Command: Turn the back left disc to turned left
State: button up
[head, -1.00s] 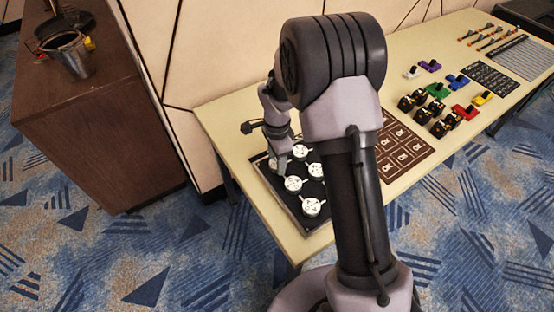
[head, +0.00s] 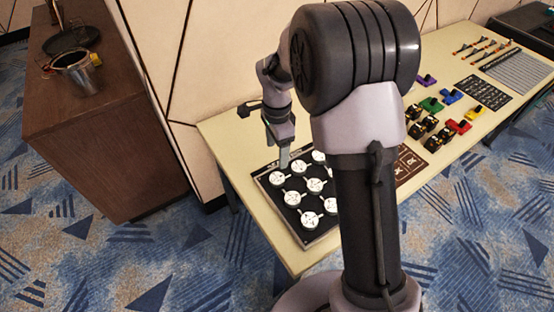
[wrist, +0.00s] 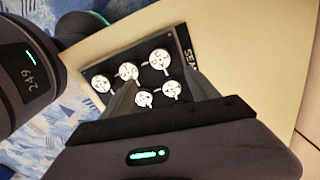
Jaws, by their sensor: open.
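A dark board (head: 305,238) with several round white discs, each with a small tab, lies on the near left end of the table. A disc (head: 279,180) sits at the board's left corner in the head view, its tab pointing right; I take it as the back left disc, but am not certain. My gripper (head: 284,165) points down just behind and above that disc. In the wrist view my gripper (wrist: 160,77) is open, its two fingers spread over the board, with discs showing between and beyond them. No disc is visibly held. The fingers hide part of the board there.
The cream table (head: 225,128) runs to the back right along a panelled wall. A brown label panel (head: 410,163), coloured switches (head: 431,104) and a dark key panel (head: 484,92) stand farther right. A brown cabinet (head: 110,150) stands at the left, across a carpeted gap.

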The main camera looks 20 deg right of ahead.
notch_tip(320, 180, up, 5)
jog(key=shift+f+p, duration=0.2)
jog(key=shift+p, duration=0.3)
